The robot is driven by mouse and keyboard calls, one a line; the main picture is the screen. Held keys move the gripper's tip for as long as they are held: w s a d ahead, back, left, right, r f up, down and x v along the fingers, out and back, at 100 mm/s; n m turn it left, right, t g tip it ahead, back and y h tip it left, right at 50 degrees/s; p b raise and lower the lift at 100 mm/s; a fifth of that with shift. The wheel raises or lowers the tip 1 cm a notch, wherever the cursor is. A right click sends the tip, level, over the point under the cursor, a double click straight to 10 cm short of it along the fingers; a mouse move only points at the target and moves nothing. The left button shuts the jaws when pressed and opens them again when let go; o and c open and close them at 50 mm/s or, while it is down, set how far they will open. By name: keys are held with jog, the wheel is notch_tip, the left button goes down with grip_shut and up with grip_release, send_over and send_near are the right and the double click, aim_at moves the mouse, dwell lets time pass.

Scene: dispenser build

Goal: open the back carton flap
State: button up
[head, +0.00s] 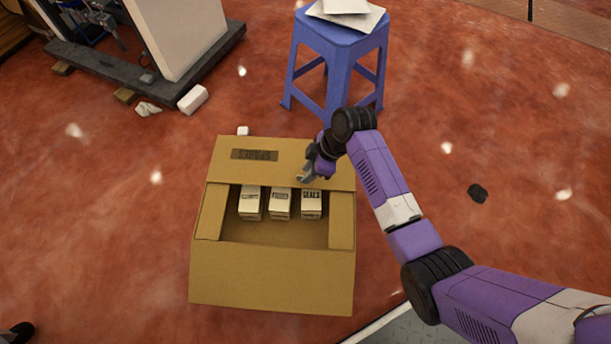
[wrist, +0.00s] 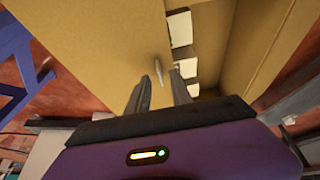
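The brown cardboard carton (head: 272,280) stands on the red floor with its middle uncovered. Its back flap (head: 240,172), with a dark printed label, spans the far side and lies over the back of the opening; it also fills the left middle of the wrist view (wrist: 100,45). My gripper (head: 303,179) is at the flap's near edge, right of centre. In the wrist view my gripper (wrist: 161,85) has its fingers apart, near the flap's edge, with a small pale strip by the tips. Whether the fingers touch the flap cannot be told.
Several small white boxes (head: 280,203) stand inside the carton near the flap. A side flap shows at left (head: 209,211) and right (head: 341,220). A blue stool (head: 339,55) stands behind. The floor left of the carton is clear.

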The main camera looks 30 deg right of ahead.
jog(key=shift+b+x, duration=0.3)
jog(key=shift+x, duration=0.8)
jog(key=shift+a, duration=0.1)
grip_shut()
dwell(0.6)
